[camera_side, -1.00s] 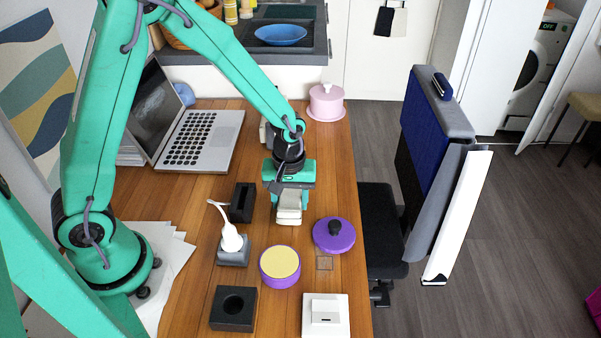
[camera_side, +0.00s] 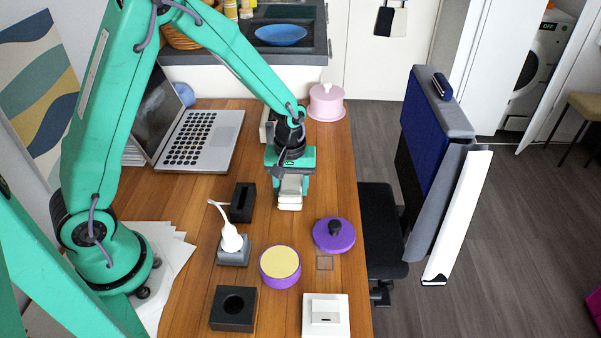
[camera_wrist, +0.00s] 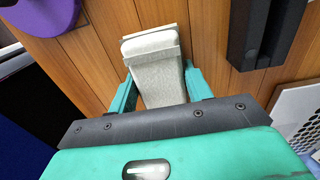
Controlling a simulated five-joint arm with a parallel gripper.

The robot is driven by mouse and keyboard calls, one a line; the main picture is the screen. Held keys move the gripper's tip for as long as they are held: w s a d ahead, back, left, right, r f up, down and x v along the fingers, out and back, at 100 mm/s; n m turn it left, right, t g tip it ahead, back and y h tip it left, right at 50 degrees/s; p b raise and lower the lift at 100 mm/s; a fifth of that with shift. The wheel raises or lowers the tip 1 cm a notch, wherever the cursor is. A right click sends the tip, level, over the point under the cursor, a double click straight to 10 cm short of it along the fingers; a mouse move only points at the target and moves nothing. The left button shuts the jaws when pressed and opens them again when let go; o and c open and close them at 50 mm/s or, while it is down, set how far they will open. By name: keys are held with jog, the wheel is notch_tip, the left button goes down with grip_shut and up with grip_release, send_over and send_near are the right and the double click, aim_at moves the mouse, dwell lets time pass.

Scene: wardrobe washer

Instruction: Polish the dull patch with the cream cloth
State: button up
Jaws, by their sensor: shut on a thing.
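My gripper (camera_side: 290,178) is shut on a pale cream, block-like piece (camera_side: 289,199), taken as the cream cloth. In the wrist view the cream cloth (camera_wrist: 155,62) sits between the two green fingers of my gripper (camera_wrist: 160,88). It hangs over the wooden table; I cannot tell whether it touches. A small, faint dark-outlined square (camera_side: 325,263), apparently the dull patch, lies on the table just in front of the purple lid. The cloth is behind and left of this square, well apart from it.
A purple lid with a black knob (camera_side: 334,234) stands between cloth and patch. A purple tin (camera_side: 280,266), a white brush in a grey holder (camera_side: 233,250), a black slotted holder (camera_side: 242,202), and a white box (camera_side: 326,316) stand around. The laptop (camera_side: 200,140) is behind left.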

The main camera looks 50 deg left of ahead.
jog(key=shift+r, duration=0.1)
jog(key=shift+r, duration=0.65)
jog(key=shift+r, duration=0.1)
dwell(0.4)
jog(key=shift+r, duration=1.45)
jog(key=shift+r, duration=0.15)
jog(key=shift+r, duration=1.8)
